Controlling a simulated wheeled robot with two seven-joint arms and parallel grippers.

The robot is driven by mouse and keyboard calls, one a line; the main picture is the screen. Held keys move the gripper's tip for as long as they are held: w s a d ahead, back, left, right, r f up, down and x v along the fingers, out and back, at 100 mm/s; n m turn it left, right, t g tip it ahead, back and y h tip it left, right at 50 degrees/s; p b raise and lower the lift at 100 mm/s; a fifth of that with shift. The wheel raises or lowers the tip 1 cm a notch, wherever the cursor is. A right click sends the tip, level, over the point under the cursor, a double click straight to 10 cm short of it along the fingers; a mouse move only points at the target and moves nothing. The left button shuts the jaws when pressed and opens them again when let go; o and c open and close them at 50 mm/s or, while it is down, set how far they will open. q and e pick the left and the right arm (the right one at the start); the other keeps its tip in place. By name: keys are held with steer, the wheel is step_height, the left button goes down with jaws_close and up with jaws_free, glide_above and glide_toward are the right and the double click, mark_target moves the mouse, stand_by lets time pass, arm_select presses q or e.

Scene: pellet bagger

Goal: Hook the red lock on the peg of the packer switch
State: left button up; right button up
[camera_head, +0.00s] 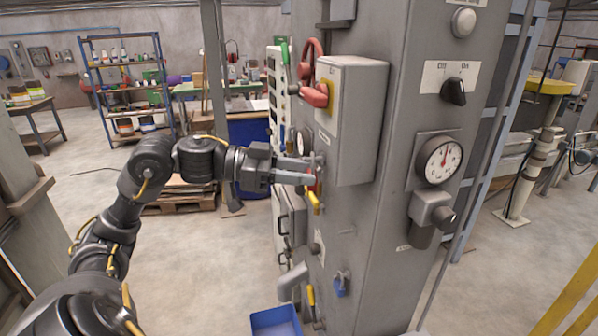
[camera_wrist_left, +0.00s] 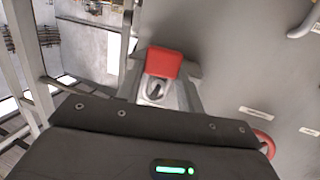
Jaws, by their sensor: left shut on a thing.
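The red lock (camera_wrist_left: 165,62) shows between the fingertips of my left gripper (camera_head: 313,170) in the left wrist view, and my left gripper is shut on it. In the head view only a small red patch of the lock (camera_head: 313,188) shows below the fingertips, close to the cabinet's left face. A grey switch box (camera_head: 362,125) with a red handle (camera_head: 314,96) on a yellow plate sits above and right of the gripper. I cannot tell which fitting is the packer switch's peg, or whether the lock touches it. My right gripper is not in view.
The tall grey cabinet (camera_head: 390,230) bears a gauge (camera_head: 439,160) and a black selector knob (camera_head: 454,91). A yellow handle (camera_head: 314,203) sits just below my gripper. A blue lock (camera_head: 341,284) hangs lower, above a blue bin (camera_head: 270,321).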

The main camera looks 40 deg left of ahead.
arm_select(q)
steer(key=o, duration=1.1)
steer(key=shift+s+a, duration=0.1)
steer(key=b+v, duration=0.6)
steer(key=v, duration=0.4)
steer(key=shift+s+a, duration=0.2)
steer(key=shift+s, duration=0.05)
